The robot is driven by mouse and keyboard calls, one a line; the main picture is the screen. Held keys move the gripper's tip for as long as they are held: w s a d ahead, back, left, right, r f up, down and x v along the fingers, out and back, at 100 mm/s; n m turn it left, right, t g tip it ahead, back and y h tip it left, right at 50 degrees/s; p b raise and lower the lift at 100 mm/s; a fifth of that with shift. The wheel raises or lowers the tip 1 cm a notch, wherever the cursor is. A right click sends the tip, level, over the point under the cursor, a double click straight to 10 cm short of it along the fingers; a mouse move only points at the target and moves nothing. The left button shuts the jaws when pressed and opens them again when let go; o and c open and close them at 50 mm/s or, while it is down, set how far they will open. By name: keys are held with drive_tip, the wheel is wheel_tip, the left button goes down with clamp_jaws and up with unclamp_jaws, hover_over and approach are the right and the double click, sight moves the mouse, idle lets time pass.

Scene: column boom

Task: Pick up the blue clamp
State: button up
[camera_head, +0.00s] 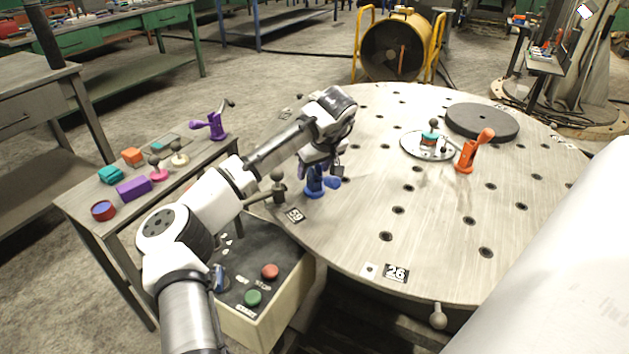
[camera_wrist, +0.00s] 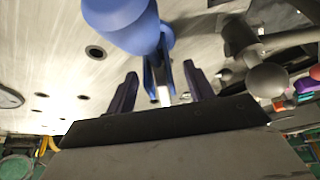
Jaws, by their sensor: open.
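The blue clamp (camera_head: 315,187) stands on the round metal table near its left edge. Its rounded handle end points right in the head view. My gripper (camera_head: 322,166) is directly above and around the clamp's upper part, partly hiding it. My gripper (camera_wrist: 160,85) is open there, with a finger on each side of the clamp's narrow blue part. I cannot tell whether either finger touches it.
A dark ball-ended lever (camera_head: 278,188) stands just left of the clamp; it is close on the right in the wrist view (camera_wrist: 262,72). An orange clamp (camera_head: 466,156), a round plate (camera_head: 416,148) and a dark disc (camera_head: 482,121) are farther right. The table's front is clear.

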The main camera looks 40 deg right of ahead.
drive_tip(key=c, duration=1.1)
drive_tip(key=shift+r, duration=0.2)
wheel_tip(320, 180, up, 28)
drive_tip(key=shift+f+p, duration=0.15)
drive_tip(key=shift+p, duration=0.75)
